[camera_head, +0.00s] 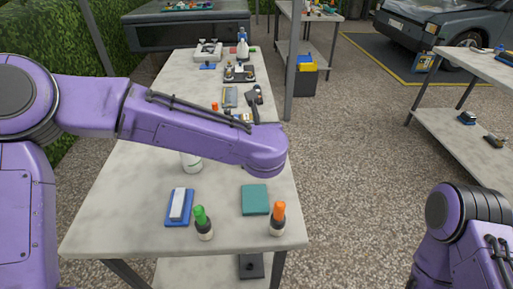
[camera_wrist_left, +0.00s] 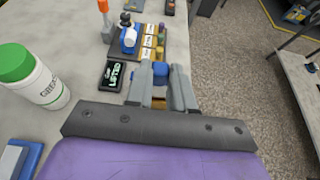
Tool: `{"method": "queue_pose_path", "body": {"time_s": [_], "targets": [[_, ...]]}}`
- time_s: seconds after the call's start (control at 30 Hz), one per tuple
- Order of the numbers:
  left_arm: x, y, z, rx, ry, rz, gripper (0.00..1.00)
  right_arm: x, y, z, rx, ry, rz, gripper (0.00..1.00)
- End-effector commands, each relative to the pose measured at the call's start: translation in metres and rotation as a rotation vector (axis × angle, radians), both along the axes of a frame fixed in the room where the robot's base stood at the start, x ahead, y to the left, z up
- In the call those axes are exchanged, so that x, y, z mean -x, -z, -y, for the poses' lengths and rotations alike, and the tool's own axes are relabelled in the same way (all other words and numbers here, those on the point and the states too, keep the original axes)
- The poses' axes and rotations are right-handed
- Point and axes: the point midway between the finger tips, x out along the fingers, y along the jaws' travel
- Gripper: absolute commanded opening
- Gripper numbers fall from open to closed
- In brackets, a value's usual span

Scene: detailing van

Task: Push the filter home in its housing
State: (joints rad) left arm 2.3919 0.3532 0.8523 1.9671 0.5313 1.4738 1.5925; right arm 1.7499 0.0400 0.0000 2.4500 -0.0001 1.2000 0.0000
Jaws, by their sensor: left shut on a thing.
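In the left wrist view, my left gripper (camera_wrist_left: 163,82) reaches over the bench with its two grey fingers around a small blue piece (camera_wrist_left: 160,69). It is shut on this piece, which is mostly hidden; I cannot tell whether it is the filter. Just ahead are a blue and white part (camera_wrist_left: 128,38) on a dark base and a row of yellow-labelled pieces (camera_wrist_left: 148,41). I cannot make out the filter's housing for certain. In the head view, my left arm hides the gripper and this spot. My right gripper is out of view.
A black box with green lettering (camera_wrist_left: 113,74) lies close left of the fingers. A white green-capped bottle (camera_wrist_left: 30,75) stands farther left. Nearer on the bench (camera_head: 110,215) are a blue tray (camera_head: 180,220), a teal pad (camera_head: 255,199), a green-topped bottle (camera_head: 203,224) and an orange-topped bottle (camera_head: 278,220).

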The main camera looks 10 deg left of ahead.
Motion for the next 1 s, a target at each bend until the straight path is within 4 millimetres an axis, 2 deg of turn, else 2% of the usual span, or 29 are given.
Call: {"method": "queue_pose_path", "body": {"time_s": [1.0], "targets": [[0.000,0.027,0.000,0.000,0.000,0.000,0.00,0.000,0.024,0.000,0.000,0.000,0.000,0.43]]}}
